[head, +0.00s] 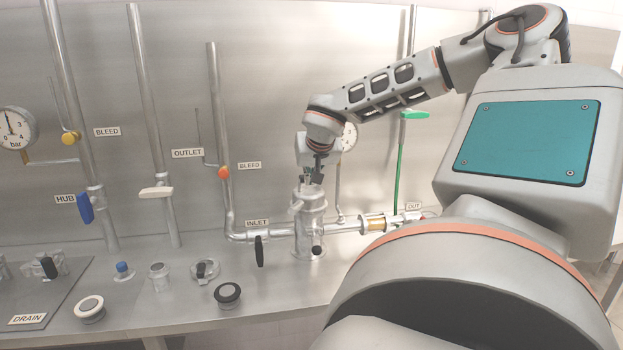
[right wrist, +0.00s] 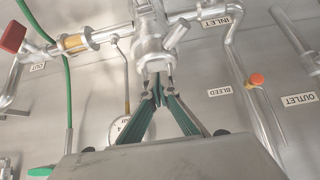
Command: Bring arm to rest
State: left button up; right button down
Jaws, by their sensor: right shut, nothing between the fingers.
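My right arm reaches across from the right in the head view. Its gripper (head: 311,181) points down at the top of the upright steel housing (head: 309,225) on the inlet line. In the right wrist view the green-lined fingers (right wrist: 158,92) come together at their tips, shut with nothing between them. The tips sit right by the end of the housing (right wrist: 152,45); I cannot tell whether they touch it. My left gripper is not in view.
Steel pipes stand along the back panel, with a blue handle (head: 85,208), a white handle (head: 156,193) and an orange knob (head: 223,172). A black handle (head: 259,251) hangs at the inlet. Small fittings stand on the bench at left.

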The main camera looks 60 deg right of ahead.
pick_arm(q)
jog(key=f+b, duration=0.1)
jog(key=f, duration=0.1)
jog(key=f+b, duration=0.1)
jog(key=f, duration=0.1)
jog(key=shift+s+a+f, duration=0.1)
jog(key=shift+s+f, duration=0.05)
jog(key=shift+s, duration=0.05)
pick_arm(e)
jog(key=s+a+f, duration=0.3)
jog(key=s+a, duration=0.1)
jog(key=a, duration=0.2)
jog(key=shift+s+a+f, duration=0.2)
jog(key=shift+s, duration=0.2)
